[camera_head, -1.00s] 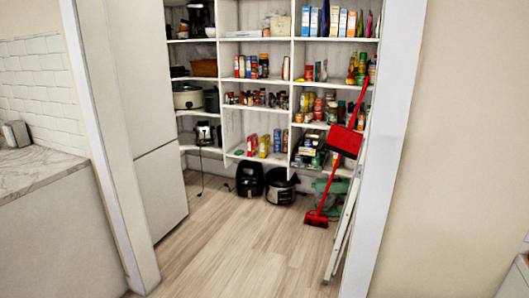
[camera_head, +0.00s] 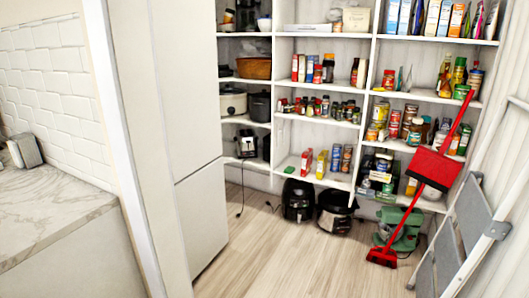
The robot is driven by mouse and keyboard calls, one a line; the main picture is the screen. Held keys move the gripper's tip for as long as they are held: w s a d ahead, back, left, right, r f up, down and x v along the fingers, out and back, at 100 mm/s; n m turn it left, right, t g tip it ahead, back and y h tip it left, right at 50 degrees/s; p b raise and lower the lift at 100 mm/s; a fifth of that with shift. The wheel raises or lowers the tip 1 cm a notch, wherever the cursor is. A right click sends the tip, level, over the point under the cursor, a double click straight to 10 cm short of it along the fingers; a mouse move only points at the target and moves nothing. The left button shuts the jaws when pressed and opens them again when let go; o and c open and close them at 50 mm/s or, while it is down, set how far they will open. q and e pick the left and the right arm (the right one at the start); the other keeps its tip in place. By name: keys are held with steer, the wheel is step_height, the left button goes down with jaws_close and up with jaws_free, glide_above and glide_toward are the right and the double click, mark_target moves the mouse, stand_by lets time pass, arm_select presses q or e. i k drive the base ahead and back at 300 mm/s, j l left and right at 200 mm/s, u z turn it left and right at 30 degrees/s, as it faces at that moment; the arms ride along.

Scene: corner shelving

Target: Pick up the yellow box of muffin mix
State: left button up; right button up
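A small yellow box (camera_head: 321,164) stands upright on the low middle shelf (camera_head: 294,171) of the corner shelving. It looks like the muffin mix, but its label is too small to read. A red box (camera_head: 306,162) stands to its left, and several cans (camera_head: 346,158) stand to its right. Neither of my grippers is in view.
Black appliances (camera_head: 298,200) stand on the floor below that shelf. A red broom and dustpan (camera_head: 434,168) lean in front of the right shelves, by a green mixer (camera_head: 401,229). A folded step ladder (camera_head: 455,245) stands at right. The wooden floor (camera_head: 262,255) is clear in the middle.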

mark_target(322, 170)
steer(key=i+l+z, duration=0.1)
steer(key=i+z, duration=0.15)
steer(key=i, duration=0.35)
steer(key=i+z, duration=0.25)
steer(key=i, duration=0.3)
steer(key=i+j+z, duration=0.25)
steer(key=i, duration=0.35)
steer(key=i+j+z, duration=0.2)
steer(key=i, duration=1.45)
steer(key=i+l, duration=0.05)
steer(key=l, duration=0.05)
